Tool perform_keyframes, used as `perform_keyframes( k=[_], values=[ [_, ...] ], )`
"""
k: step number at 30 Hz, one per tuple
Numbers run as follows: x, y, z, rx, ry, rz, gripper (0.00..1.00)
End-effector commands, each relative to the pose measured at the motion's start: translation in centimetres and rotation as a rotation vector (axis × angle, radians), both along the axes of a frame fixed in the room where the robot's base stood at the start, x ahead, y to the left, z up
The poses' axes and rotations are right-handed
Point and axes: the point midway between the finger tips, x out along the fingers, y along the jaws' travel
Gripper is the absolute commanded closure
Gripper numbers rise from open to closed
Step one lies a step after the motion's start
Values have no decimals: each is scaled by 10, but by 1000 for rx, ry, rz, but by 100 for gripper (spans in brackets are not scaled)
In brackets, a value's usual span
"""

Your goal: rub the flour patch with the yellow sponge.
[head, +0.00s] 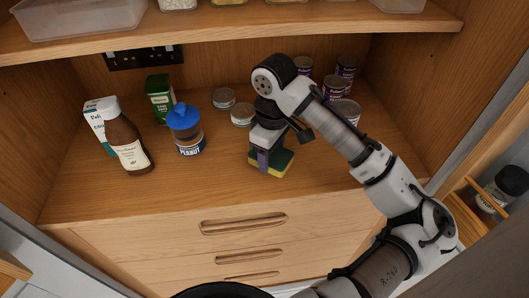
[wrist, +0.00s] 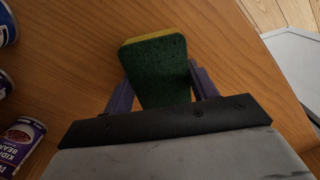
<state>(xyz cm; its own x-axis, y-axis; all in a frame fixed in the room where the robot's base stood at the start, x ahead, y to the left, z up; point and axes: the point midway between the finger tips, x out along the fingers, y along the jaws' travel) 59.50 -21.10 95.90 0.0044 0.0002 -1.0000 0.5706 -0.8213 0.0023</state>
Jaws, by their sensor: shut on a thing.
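The yellow sponge (head: 284,163), with a green scouring side, is at the wooden shelf board (head: 220,188), right of its middle and near the front edge. My gripper (head: 265,163) is shut on it from above. In the wrist view the sponge (wrist: 157,72) sits between the two purple fingers of my gripper (wrist: 162,90), green side toward the camera, with a yellow edge at its far end. I cannot tell whether the sponge touches the board. I can make out no flour patch in either view; the arm and sponge hide part of the board.
Low cans (head: 242,115) stand behind my gripper, and purple cans (head: 334,88) at the back right. The front-left board is clear.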

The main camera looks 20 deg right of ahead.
Motion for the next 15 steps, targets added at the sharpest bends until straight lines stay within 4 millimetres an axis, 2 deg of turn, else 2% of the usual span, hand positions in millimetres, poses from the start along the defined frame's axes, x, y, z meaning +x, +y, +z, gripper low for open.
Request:
perform_keyframes(
  k=[15],
  values=[
    [-12, -38, 0, -3, 8, -8, 63]
  ],
)
